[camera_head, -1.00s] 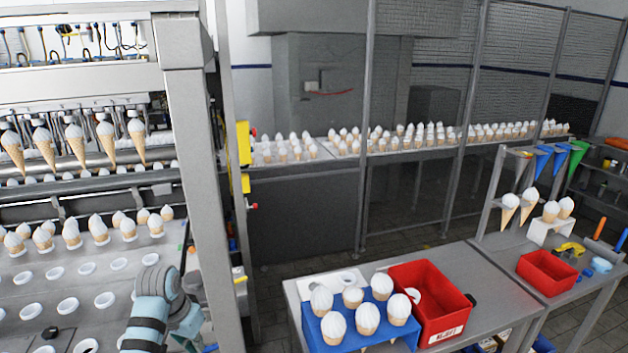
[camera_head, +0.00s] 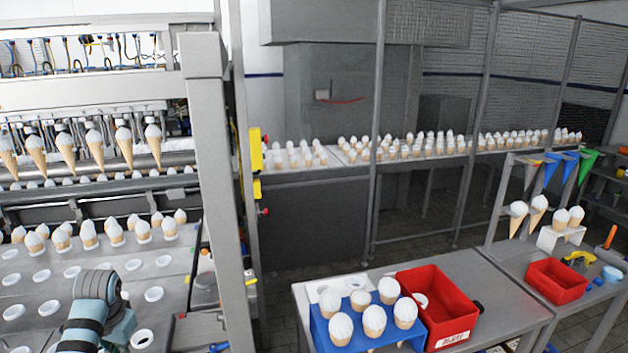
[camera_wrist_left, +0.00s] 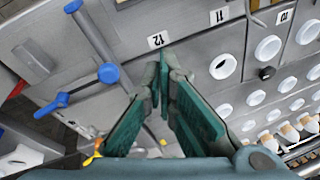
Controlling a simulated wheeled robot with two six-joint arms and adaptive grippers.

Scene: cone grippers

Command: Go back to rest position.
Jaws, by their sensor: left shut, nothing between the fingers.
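My left gripper shows in the left wrist view (camera_wrist_left: 163,62). Its green fingers meet at the tips, and nothing is held between them. It is above the grey machine plate (camera_wrist_left: 200,45), which has white-rimmed holes and number labels. In the head view my left arm (camera_head: 95,318) comes in at the lower left over the same plate, and its fingertips are hidden there. My right gripper is in neither view.
A blue rack (camera_head: 345,335) of ice cream cones and a red bin (camera_head: 465,310) stand on the table at the lower right. A grey machine post (camera_head: 212,170) rises right of my arm. A blue-handled tool (camera_wrist_left: 55,104) lies near the plate.

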